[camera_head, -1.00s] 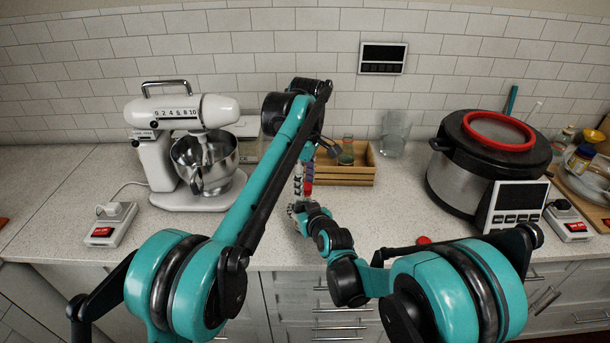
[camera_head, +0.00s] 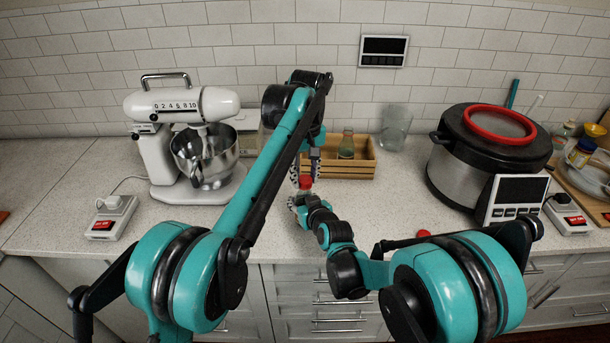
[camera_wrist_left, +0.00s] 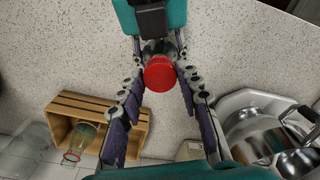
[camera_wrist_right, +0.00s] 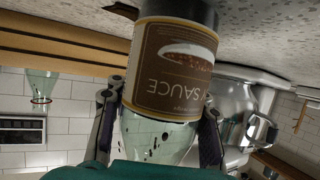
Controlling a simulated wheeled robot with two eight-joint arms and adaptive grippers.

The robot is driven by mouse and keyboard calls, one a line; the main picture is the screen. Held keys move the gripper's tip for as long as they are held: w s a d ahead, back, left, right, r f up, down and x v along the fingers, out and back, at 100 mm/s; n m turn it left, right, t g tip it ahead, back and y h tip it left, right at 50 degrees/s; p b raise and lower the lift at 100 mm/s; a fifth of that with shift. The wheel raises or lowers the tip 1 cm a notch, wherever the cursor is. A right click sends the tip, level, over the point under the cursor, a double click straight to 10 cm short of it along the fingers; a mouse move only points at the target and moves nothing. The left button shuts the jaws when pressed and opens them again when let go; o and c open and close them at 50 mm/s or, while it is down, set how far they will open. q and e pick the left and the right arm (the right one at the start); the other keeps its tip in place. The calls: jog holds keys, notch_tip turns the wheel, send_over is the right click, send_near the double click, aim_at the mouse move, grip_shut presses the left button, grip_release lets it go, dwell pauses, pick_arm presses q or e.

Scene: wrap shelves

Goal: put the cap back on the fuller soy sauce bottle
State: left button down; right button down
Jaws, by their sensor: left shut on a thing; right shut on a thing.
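A red cap (camera_head: 305,182) is between the fingers of my left gripper (camera_head: 306,176), which is shut on it. The cap shows from above in the left wrist view (camera_wrist_left: 160,73). My right gripper (camera_head: 298,203) is low in front of it, shut on a soy sauce bottle (camera_wrist_right: 175,70) with a brown label and clear glass toward its neck. The right wrist view shows this bottle upside down in the picture. The cap hides the bottle's mouth, so I cannot tell whether they touch. A second, clear greenish bottle (camera_head: 346,146) stands in the wooden crate.
The wooden crate (camera_head: 350,171) is behind the grippers. Another red cap (camera_head: 424,233) lies near the counter's front edge. A stand mixer (camera_head: 190,140) is left and a large cooker (camera_head: 490,160) right. A clear glass (camera_head: 394,127) stands by the crate. Bare counter lies between.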

pick_arm(q)
jog(key=m, duration=1.2)
jog(key=shift+m, duration=0.4)
jog(key=c, duration=1)
grip_release()
jog(key=shift+s+r, duration=0.1)
jog(key=shift+r, duration=5.8)
